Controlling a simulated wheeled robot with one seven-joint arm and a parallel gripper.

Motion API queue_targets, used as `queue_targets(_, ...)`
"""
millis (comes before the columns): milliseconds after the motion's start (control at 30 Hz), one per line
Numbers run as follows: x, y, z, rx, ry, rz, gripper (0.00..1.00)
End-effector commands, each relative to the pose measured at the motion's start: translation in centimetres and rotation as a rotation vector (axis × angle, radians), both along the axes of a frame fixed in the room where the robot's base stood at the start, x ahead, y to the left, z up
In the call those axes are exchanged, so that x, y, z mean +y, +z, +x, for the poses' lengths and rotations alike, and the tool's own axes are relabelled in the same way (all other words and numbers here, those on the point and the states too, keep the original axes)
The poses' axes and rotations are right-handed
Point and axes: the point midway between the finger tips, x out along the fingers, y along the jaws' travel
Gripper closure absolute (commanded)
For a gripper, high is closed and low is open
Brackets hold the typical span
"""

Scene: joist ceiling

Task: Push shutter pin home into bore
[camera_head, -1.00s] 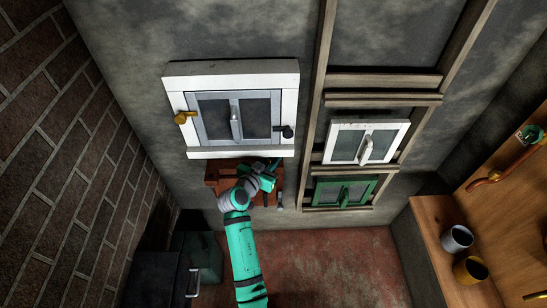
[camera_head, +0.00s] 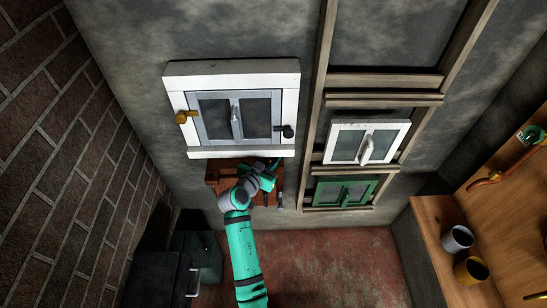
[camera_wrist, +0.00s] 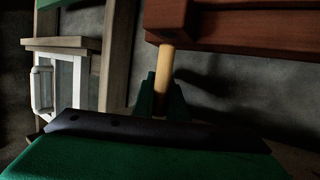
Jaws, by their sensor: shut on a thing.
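A tan, rod-like pin (camera_wrist: 166,66) stands between the green fingertips of my gripper (camera_wrist: 160,98) in the wrist view. My gripper is shut on it. The pin's far end meets the edge of a red-brown wooden piece (camera_wrist: 240,28); whether it is inside a bore there, and how deep, I cannot tell. The bore itself is hidden. In the head view my gripper (camera_head: 270,168) is at the red-brown wooden piece (camera_head: 218,174), just below the white-framed window. My arm covers part of that piece, and the pin cannot be made out there.
The white window frame (camera_head: 232,68) has a brass-coloured catch (camera_head: 186,117) at left and a black one (camera_head: 287,132) at right. A smaller white window (camera_head: 345,126) and a green one (camera_head: 327,190) are to the right. A wooden bench (camera_head: 428,215) holds two mugs.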

Motion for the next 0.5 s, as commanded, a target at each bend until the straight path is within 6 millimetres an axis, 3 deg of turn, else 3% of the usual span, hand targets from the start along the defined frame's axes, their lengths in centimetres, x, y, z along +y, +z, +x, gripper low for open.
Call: queue_targets(500,0.0,-1.1,0.0,0.001,-0.001,-0.001,1.0)
